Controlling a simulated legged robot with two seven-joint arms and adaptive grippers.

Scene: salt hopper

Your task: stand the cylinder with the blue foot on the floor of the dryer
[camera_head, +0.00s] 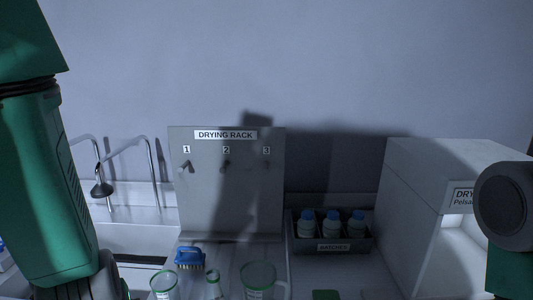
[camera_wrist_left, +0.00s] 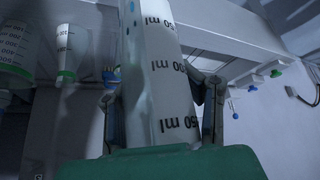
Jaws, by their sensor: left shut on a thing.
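In the left wrist view, my left gripper (camera_wrist_left: 163,112) is shut around a pale measuring cylinder (camera_wrist_left: 160,70) with black ml marks, one finger on each side. The cylinder's ends are cut off or hidden, so I cannot make out a blue foot. In the head view, my left arm comes down at the left edge and the held cylinder is not visible. The dryer (camera_head: 415,190) is a white box at the right with a lit opening in its front. My right arm partly covers that opening; my right gripper is out of view.
Green-rimmed vessels (camera_head: 258,279) and a blue brush (camera_head: 188,257) stand in front of the drying rack (camera_head: 225,185), whose pegs look empty. A tray of blue-capped bottles (camera_head: 331,245) sits left of the dryer. Taps and a sink (camera_head: 130,240) are at the left.

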